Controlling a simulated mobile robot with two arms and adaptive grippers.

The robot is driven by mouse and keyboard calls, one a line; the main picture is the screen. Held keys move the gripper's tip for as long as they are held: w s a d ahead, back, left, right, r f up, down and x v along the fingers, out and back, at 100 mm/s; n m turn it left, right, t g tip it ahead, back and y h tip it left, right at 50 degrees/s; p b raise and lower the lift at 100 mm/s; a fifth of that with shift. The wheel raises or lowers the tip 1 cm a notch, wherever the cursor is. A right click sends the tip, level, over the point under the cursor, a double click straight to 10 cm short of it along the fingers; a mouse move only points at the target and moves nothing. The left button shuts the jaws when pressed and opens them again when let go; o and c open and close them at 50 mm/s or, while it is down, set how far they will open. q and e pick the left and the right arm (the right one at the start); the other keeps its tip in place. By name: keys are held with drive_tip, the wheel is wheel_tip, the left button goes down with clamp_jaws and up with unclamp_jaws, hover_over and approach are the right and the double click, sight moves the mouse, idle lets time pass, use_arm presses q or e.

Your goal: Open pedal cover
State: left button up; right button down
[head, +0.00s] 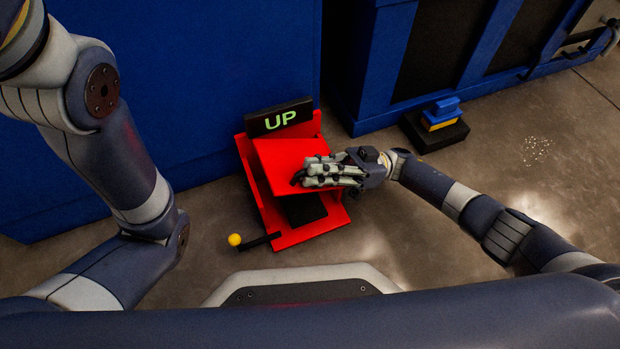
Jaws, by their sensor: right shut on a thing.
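The red pedal box (271,212) stands on the floor in front of the blue cabinet, with a black "UP" sign (279,117) at its back. Its red cover (283,160) is tilted, its front edge raised above the base. Under it a black pedal (303,209) partly shows. My right gripper (304,177) is at the front right edge of the cover, shut on it; the fingers hide part of that edge. My left arm comes in from the left and bends down, but its gripper is out of view.
A lever with a yellow knob (234,240) sticks out at the left front of the box. Blue cabinets (190,80) stand behind. A black block with a blue and yellow top (436,128) is on the floor to the right. Floor further right is open, with small pale bits (536,150).

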drive_tip(key=shift+w+d+r+g+y, duration=0.15)
drive_tip(key=shift+d+r+y, duration=0.15)
drive_tip(key=shift+d+y, duration=0.15)
drive_tip(key=shift+w+d+r+g+y, duration=0.15)
drive_tip(key=shift+d+r+y, duration=0.15)
drive_tip(key=shift+y, duration=0.25)
drive_tip(key=c, duration=1.7)
unclamp_jaws()
drive_tip(key=shift+d, duration=0.1)
drive_tip(key=shift+r, duration=0.15)
wheel_tip(320, 180, up, 10)
drive_tip(key=shift+f, duration=0.15)
drive_tip(key=shift+s, duration=0.1)
